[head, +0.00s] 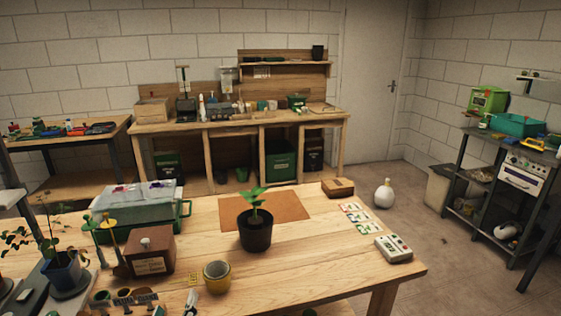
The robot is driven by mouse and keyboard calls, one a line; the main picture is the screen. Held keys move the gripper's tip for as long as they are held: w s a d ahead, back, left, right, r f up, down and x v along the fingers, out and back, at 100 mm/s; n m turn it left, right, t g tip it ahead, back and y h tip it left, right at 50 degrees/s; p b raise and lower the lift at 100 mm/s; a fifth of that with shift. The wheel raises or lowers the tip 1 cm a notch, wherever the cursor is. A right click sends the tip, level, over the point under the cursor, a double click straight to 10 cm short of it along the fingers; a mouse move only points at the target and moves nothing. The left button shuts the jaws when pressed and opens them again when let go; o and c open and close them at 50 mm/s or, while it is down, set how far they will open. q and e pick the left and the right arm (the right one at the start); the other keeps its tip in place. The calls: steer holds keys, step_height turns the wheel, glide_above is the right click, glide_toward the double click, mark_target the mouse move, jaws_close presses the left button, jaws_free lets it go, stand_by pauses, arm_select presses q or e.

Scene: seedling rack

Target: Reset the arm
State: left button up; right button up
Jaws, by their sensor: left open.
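My right gripper is not in view.
The table's right front is mostly clear.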

arm_select(q)
steer(key=s+a+f+n+g+y, duration=0.1)
steer(key=s+a+f+n+g, duration=0.35)
steer(key=s+n, duration=0.6)
steer(key=s+a+f+n+g+y, duration=0.25)
steer(key=s+a+n+g, duration=0.3)
steer(key=s+n, duration=0.5)
steer(key=w+d+f+n+t+h, duration=0.1)
steer(key=d+f+t+h, duration=0.1)
steer(key=d+f+h, duration=0.2)
steer(key=w+d+f+n+t+h, duration=0.2)
steer(key=d+f+h, duration=0.2)
steer(key=d+f, duration=0.6)
steer(key=shift+w+d+n+t, duration=0.25)
steer(key=shift+d+n+t, duration=0.05)
steer(key=shift+d, duration=0.75)
